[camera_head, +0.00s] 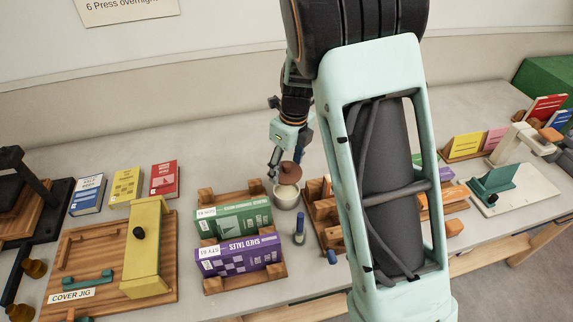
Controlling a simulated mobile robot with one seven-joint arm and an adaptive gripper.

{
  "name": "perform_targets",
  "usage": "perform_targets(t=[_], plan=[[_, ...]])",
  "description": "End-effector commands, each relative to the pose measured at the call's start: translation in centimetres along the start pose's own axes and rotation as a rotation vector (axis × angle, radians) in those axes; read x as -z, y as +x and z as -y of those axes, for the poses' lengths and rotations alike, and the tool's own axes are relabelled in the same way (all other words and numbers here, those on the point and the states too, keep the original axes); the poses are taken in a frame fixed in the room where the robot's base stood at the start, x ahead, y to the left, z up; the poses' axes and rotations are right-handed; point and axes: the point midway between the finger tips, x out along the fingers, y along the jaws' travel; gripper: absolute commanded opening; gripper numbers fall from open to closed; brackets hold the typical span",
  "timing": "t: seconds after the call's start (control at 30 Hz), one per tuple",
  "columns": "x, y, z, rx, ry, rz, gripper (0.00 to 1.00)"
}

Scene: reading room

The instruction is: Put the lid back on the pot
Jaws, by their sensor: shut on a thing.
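A pale, cream-coloured pot (287,196) stands on the grey table, just right of a wooden book cradle. My gripper (284,172) is above the pot, pointing down, and is shut on a brown lid (290,172). The lid is tilted over the pot's far side, and part of the pot's opening shows below it. I cannot tell whether the lid touches the rim. The fingertips are small and partly hidden by the lid.
A wooden cradle (214,284) holds green and purple books left of the pot. A wooden rack (318,192) stands close on the right, partly behind my arm. A small dark-blue upright item (299,229) stands in front. Bare table lies behind the pot.

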Motion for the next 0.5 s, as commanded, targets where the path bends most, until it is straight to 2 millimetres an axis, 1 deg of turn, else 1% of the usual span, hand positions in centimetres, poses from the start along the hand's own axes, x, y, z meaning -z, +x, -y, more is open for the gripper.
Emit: perform_targets(t=[0.5], plan=[[0.3,2.2,0.0,-0.001,0.001,-0.001,0.39]])
